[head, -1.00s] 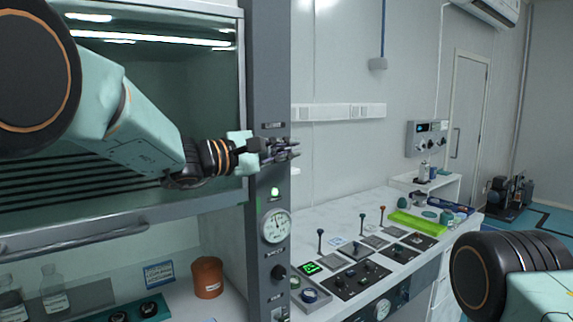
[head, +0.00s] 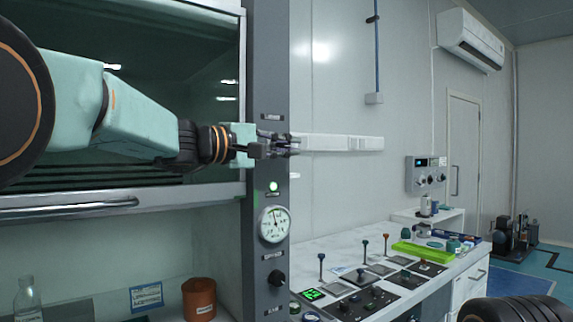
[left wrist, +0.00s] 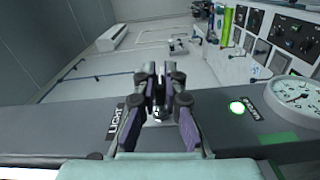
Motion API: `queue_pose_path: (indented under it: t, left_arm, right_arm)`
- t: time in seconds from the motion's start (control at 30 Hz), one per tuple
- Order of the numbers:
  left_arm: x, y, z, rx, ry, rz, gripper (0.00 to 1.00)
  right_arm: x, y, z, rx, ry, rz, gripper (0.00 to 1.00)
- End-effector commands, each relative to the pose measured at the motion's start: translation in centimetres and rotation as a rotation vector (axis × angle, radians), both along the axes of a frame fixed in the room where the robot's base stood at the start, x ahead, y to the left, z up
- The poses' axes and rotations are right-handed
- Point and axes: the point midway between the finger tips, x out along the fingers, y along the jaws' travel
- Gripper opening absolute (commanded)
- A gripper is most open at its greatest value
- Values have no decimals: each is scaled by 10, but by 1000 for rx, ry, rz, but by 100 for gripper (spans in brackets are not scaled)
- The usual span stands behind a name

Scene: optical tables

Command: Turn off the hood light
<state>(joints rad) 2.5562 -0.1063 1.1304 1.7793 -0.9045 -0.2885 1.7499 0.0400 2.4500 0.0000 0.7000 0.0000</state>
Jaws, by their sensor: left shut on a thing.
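The fume hood's grey control post (head: 268,60) stands upright in the head view. My left gripper (head: 292,145) is at the post's front, below a small label plate (head: 272,117). In the left wrist view, a label reading LIGHT (left wrist: 115,122) lies on the post beside my left gripper (left wrist: 161,78). A small silver switch (left wrist: 157,114) shows between the fingers. The fingers are close together and shut on it, partly hiding it. Its exact position is hard to tell. My right gripper is out of view.
Below the gripper, the post carries a lit green lamp (head: 273,186), a round gauge (head: 274,224) and a black knob (head: 276,278). The glass sash (head: 120,205) is left of it. A bench with levered control panels (head: 365,300) stands to the right.

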Motion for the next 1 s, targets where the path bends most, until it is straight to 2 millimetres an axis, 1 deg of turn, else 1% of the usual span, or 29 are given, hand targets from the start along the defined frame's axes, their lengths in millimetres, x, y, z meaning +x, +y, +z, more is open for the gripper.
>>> queue_pose_path:
  t: [0.03, 0.3, 0.5, 0.7, 1.0]
  left_arm:
    - [0, -1, -11, 19, -17, -3, 0]
    - [1, 0, -16, 109, -138, -5, 0]
    - [2, 0, -20, 172, -223, -6, 0]
    - [3, 1, -22, 221, -289, -8, 0]
    - [4, 1, -23, 260, -339, -9, 0]
  right_arm:
    - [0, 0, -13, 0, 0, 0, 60]
    - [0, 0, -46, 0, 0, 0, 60]
    - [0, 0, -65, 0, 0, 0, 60]
    - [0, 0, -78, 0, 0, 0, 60]
    - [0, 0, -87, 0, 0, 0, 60]
